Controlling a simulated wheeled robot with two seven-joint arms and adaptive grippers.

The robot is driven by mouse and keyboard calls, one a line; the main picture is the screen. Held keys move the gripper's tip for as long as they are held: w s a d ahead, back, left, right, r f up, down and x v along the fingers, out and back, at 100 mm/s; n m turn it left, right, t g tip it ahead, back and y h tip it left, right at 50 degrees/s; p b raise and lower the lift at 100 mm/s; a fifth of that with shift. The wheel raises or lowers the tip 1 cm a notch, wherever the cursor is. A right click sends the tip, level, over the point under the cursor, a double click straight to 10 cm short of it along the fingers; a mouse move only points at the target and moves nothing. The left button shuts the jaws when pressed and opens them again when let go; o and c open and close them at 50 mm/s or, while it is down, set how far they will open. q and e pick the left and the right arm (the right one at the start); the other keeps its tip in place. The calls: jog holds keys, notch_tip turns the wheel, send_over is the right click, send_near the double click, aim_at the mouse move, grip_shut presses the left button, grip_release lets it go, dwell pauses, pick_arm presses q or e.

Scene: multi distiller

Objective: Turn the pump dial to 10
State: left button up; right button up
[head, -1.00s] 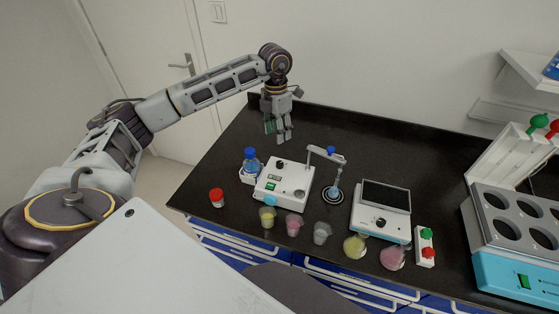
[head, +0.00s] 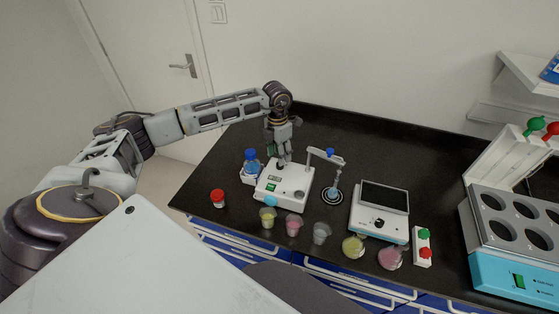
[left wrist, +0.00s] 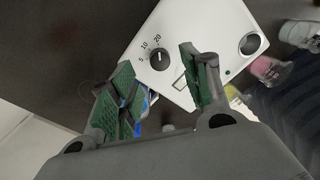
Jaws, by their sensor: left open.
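The white pump (head: 283,187) stands on the black bench in the head view, left of the small stirrer stand. Its black round dial (left wrist: 160,58) shows in the left wrist view, with the printed marks 5, 10 and 20 beside it. I cannot tell surely which mark its pointer faces. My left gripper (head: 284,157) is open and empty, hanging fingers down over the back part of the pump. In the left wrist view its green-padded fingers appear on either side of the dial, apart from it. My right gripper is not in view.
A blue-capped bottle (head: 251,166) stands close left of the pump, and the stirrer stand (head: 331,172) close to its right. Several small cups line the front, with a red-capped jar (head: 217,198) at left. A screened device (head: 381,210) stands further right. The bench behind is clear.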

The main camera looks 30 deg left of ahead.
pick_arm(q)
jog(key=shift+d+f+p, duration=0.1)
jog(key=shift+f+p, duration=0.2)
jog(key=shift+f, duration=1.9)
jog(key=c, duration=1)
jog(key=shift+c, duration=0.2)
